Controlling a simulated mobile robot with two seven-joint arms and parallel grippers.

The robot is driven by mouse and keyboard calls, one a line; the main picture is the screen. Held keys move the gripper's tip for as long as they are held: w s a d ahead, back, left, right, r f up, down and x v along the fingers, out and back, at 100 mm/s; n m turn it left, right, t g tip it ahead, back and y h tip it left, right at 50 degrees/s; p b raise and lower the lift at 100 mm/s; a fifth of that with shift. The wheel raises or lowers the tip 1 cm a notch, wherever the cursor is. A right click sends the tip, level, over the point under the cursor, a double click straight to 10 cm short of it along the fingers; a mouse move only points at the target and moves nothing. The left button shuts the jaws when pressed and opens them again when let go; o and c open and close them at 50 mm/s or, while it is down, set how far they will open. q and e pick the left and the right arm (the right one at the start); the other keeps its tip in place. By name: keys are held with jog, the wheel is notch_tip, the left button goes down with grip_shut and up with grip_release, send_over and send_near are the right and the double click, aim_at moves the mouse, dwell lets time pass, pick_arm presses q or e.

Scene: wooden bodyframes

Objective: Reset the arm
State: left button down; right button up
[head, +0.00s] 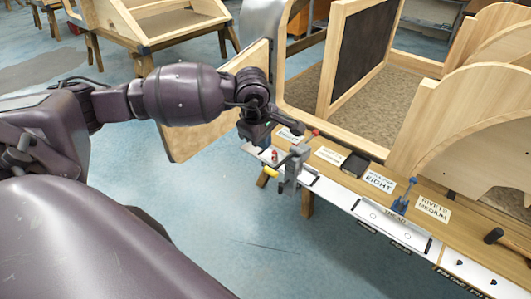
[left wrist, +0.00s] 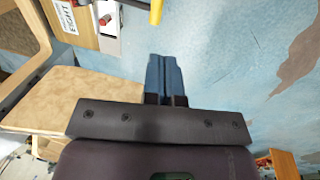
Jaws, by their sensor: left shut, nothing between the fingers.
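My left arm reaches in from the left in the head view, dark purple. My left gripper (head: 258,139) is at its end, above the left end of a wooden ledge (head: 333,172). In the left wrist view its two blue fingers (left wrist: 163,58) are together with nothing between them. A grey clamp with a yellow handle (head: 291,172) stands at the ledge close below and right of the gripper. I cannot tell from the head view how far apart they are. The yellow handle also shows at the top of the left wrist view (left wrist: 156,10). My right gripper is not in view.
The ledge carries printed labels (head: 379,182), a blue tool (head: 400,204) and a dark hammer-like head (head: 494,236). A large wooden bodyframe (head: 335,60) rises behind it. A wooden panel (head: 200,124) is behind my arm. Blue floor (head: 240,215) is clear in front.

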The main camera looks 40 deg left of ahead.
pick_arm(q)
jog(key=shift+v, duration=0.9)
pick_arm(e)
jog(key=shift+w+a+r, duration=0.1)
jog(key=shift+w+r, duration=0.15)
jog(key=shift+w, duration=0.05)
